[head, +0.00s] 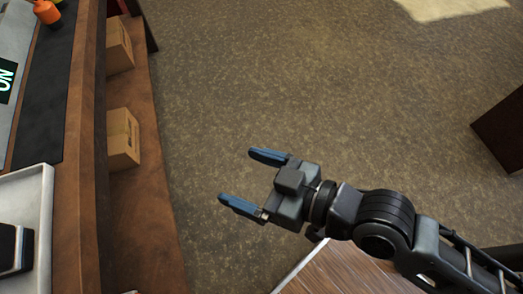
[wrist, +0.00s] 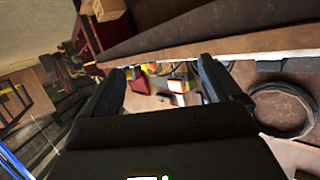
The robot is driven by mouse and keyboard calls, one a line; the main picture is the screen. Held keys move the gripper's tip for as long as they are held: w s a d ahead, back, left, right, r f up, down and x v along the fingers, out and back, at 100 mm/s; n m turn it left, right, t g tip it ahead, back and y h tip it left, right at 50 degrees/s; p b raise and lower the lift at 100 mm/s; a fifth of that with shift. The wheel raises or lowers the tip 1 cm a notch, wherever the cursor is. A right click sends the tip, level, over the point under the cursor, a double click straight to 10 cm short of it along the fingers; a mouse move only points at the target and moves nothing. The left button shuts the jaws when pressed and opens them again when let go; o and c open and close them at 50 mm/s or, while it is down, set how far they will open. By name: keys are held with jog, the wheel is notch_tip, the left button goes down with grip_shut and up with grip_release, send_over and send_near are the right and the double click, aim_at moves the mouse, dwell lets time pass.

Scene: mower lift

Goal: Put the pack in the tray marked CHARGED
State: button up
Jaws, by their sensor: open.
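My gripper (head: 238,176) is open and empty above the floor, its two blue fingers pointing left towards the bench. The fingers also frame the wrist view (wrist: 160,88), with nothing between them that I can see held. A pale tray (head: 46,205) is cut off at the lower left of the head view, well to the left of my gripper. A dark block with a light edge (head: 14,248) is in it, partly out of frame; I cannot tell whether it is the pack. No CHARGED marking is readable.
A wooden bench (head: 88,150) runs down the left, with a black mat (head: 45,95), a partly cut-off sign (head: 7,80) and an orange object (head: 47,12). Cardboard boxes (head: 123,140) sit on its lower shelf. A dark brown object (head: 503,130) stands at right. Open floor (head: 300,80) lies between.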

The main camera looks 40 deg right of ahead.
jog(key=s+d+r+m+h, duration=0.1)
jog(key=s+d, duration=0.3)
jog(key=s, duration=0.4)
jog(key=s+d+r+m+t+h, duration=0.1)
jog(key=s+d+r+m+h, duration=0.1)
jog(key=s, duration=0.6)
jog(key=d+r+h, duration=0.1)
jog(key=d+h, duration=0.1)
jog(key=d, duration=0.1)
jog(key=shift+d+r, duration=0.3)
jog(key=shift+r, duration=0.1)
jog(key=shift+r+p, duration=1)
